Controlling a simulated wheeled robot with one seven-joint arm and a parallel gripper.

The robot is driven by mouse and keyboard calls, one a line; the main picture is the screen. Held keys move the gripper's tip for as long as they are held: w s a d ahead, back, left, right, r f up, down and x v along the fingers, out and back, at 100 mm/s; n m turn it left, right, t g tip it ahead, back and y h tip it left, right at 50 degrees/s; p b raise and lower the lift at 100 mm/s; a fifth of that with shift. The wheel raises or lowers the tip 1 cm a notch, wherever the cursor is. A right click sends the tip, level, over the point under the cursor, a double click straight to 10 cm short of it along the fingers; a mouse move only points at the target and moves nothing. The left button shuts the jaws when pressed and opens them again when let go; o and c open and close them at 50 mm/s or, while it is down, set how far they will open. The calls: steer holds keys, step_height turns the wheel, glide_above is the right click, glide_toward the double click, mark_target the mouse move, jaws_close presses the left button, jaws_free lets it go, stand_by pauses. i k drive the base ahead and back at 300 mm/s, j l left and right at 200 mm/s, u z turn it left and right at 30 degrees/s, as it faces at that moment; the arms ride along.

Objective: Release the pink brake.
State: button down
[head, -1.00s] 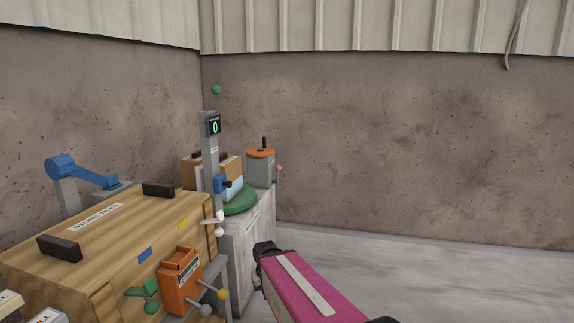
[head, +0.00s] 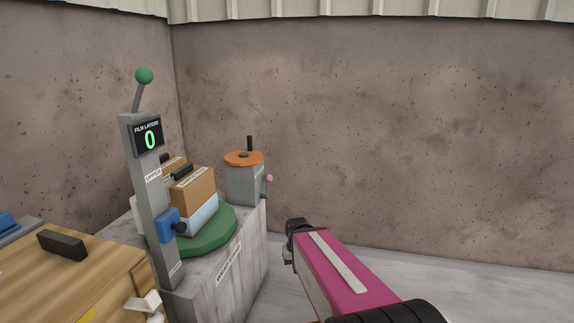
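The small lever with a pink knob (head: 269,178) sticks out from the right side of a grey box (head: 243,185) topped by an orange disc (head: 238,158) with a black upright handle. The box stands on a grey cabinet near the room's corner. My magenta arm reaches in from the lower right. At its end is my dark gripper (head: 290,256), in front of the floor and to the right of the cabinet. It is apart from the pink knob in the picture, below and to its right. My arm hides its fingertips, so I cannot see whether it is open.
A grey post (head: 152,205) with a green knob, a display reading 0 and a blue block stands on the left. Behind it a green turntable (head: 222,238) bears boxes. A wooden crate (head: 70,275) fills the lower left. Floor at right is clear.

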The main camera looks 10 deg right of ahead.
mark_target(268, 178)
steer(key=i+l, duration=0.25)
steer(key=i, duration=0.15)
steer(key=i+l+z, duration=0.1)
steer(key=i, duration=0.35)
steer(key=l, duration=0.1)
